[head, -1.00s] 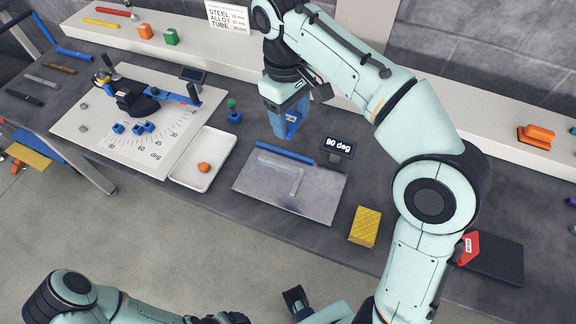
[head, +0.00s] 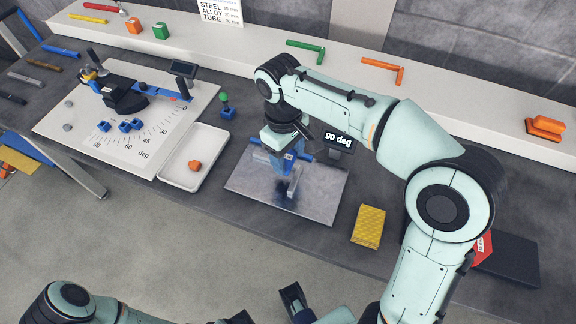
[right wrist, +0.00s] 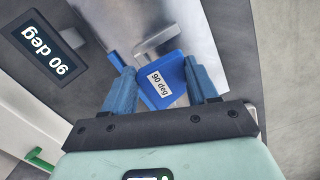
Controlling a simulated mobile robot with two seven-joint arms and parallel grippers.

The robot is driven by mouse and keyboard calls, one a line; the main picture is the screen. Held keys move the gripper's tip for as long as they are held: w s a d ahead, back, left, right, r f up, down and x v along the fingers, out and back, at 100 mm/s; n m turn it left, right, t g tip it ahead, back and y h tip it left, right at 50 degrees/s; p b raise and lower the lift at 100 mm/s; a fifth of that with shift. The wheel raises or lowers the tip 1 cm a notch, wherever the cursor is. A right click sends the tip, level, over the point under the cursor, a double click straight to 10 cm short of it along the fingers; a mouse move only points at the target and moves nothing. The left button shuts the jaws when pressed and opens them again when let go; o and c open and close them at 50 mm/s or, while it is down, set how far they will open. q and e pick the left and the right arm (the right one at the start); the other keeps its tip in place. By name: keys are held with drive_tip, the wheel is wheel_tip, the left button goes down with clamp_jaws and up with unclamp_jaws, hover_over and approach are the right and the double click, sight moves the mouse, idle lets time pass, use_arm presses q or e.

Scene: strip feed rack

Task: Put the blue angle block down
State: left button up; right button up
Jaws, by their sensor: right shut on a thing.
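My right gripper (head: 280,168) is low over the steel plate (head: 323,205). It is shut on the blue angle block, whose "90 deg" label faces the right wrist camera; the block (right wrist: 175,74) sits between the blue fingers there. In the head view the arm and fingers largely hide the block. A grey bent metal piece (right wrist: 158,42) lies on the plate close beside the block; I cannot tell whether they touch.
A "90 deg" display (head: 339,141) stands behind the plate. A white tray (head: 213,144) with an orange piece and a dial board (head: 62,128) are to the left. A yellow block (head: 369,226) is right of the plate. The plate's front part is clear.

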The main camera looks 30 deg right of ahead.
sight(287, 158)
drive_tip(key=shift+f+b, duration=0.45)
drive_tip(key=shift+f, duration=1.65)
drive_tip(key=shift+f, duration=0.1)
drive_tip(key=shift+f, duration=0.4)
drive_tip(key=o, duration=1.1)
drive_tip(key=r+p, duration=0.1)
drive_tip(key=r, duration=0.3)
drive_tip(key=r+p, duration=0.1)
drive_tip(key=r, duration=0.3)
drive_tip(key=w+r+p, duration=0.1)
drive_tip(key=r, duration=0.4)
drive_tip(key=shift+a, duration=0.2)
drive_tip(key=shift+f, duration=0.1)
